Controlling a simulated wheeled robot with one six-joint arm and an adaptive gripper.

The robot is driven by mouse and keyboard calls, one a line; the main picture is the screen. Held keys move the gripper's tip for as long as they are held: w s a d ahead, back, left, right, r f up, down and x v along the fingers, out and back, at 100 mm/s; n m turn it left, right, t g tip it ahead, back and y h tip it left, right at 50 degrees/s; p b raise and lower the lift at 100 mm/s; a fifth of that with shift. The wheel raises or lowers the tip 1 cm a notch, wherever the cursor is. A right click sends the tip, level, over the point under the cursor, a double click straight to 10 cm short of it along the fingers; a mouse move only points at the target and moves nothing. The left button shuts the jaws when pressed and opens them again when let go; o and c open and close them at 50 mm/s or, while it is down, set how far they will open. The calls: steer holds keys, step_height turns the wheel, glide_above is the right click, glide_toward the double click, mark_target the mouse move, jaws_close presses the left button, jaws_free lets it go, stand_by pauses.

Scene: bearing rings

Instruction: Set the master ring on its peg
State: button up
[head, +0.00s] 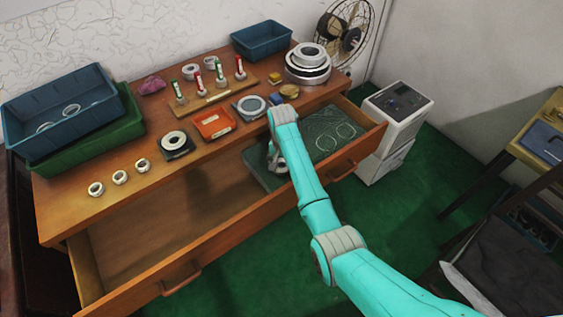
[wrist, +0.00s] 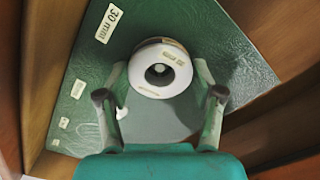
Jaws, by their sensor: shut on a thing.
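My gripper (wrist: 160,76) is shut on a thick white ring (wrist: 153,91) with small pale labels, which I take to be the master ring. The fingers press on its left and right sides. It is over the green mat (wrist: 60,101) in the open drawer; whether it touches the mat is unclear. Its bore looks dark with a small grey spot inside; I cannot tell whether this is a peg. In the head view my gripper (head: 275,160) is low in the drawer, with the ring partly hidden by my arm.
The drawer's front (head: 235,215) and side walls stand close around my gripper. A "30 mm" label (wrist: 109,23) lies on the mat. On the desk stand a rack of marked posts (head: 213,97), a red tray (head: 213,124), several loose rings and stacked bins (head: 60,103). The drawer's left part is empty.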

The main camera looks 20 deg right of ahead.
steer(key=shift+f, duration=0.5)
steer(key=o, duration=1.8)
step_height(320, 180, up, 12)
